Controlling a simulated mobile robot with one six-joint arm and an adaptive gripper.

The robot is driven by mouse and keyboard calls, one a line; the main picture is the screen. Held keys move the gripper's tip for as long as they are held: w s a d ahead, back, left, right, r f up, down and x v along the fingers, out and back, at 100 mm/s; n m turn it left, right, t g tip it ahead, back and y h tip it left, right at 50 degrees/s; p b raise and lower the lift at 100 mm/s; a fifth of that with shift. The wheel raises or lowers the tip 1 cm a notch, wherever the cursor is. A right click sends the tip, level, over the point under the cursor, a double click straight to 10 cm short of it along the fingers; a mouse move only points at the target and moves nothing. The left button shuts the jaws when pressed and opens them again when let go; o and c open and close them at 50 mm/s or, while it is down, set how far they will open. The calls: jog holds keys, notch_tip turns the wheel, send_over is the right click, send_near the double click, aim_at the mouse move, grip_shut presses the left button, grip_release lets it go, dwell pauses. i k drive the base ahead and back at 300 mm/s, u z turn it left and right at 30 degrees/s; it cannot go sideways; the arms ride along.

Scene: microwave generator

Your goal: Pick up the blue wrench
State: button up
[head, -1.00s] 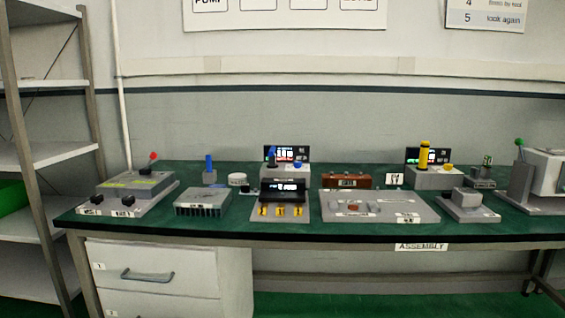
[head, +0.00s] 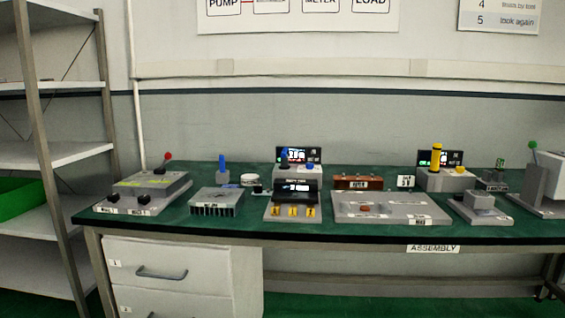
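No shape in the head view can be clearly made out as a wrench. An upright blue piece (head: 222,165) stands on a small grey base at the back left of the green-topped bench (head: 170,224). A smaller blue part (head: 286,154) shows in front of a lit display further right; its shape is too small to tell. My gripper is not in view.
A grey box with a red-tipped lever (head: 150,187), a finned block (head: 216,203), a black-faced meter (head: 294,194) and a wide grey plate (head: 390,207) crowd the bench. Drawers (head: 160,272) stand below. A shelf rack (head: 60,154) is at left.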

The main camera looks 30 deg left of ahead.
aim_at(284, 165)
jog(key=u, duration=0.85)
